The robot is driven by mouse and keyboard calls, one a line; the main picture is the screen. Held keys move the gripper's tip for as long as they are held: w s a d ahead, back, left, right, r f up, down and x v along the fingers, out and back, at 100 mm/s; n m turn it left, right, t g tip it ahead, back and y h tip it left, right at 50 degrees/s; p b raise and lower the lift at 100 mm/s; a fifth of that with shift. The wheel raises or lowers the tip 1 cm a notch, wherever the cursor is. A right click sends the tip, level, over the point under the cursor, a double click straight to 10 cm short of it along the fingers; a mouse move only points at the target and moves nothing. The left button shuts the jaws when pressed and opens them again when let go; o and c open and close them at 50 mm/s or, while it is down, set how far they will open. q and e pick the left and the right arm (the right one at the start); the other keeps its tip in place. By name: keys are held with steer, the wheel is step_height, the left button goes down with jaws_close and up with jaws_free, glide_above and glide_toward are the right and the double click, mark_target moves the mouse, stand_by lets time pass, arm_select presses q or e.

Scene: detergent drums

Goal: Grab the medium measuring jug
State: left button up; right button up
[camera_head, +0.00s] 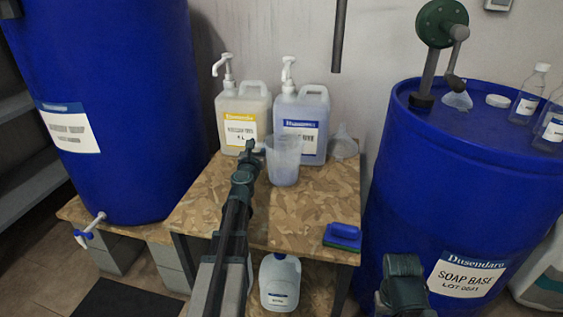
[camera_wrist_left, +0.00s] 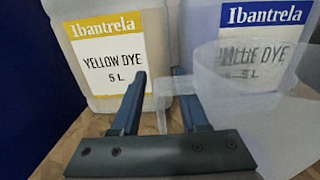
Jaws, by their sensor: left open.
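The measuring jug (camera_head: 284,160) is translucent and stands upright on the wooden bench, in front of the blue-dye bottle. In the left wrist view the jug (camera_wrist_left: 245,110) fills the right side, with its handle (camera_wrist_left: 161,104) toward the left. My left gripper (camera_head: 249,150) is open beside the jug's left side. In the wrist view the left gripper's fingers (camera_wrist_left: 160,78) stand on either side of the handle, apart from each other; contact cannot be told. A dark part of my right arm, seemingly the right gripper (camera_head: 403,284), shows at the bottom edge; its jaws are not clear.
A yellow-dye bottle (camera_head: 243,118) and a blue-dye bottle (camera_head: 301,122) with pumps stand behind. A jug-shaped bottle (camera_head: 280,282) stands below.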

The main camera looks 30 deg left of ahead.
arm_select(q)
jaws_close()
stand_by(1.3)
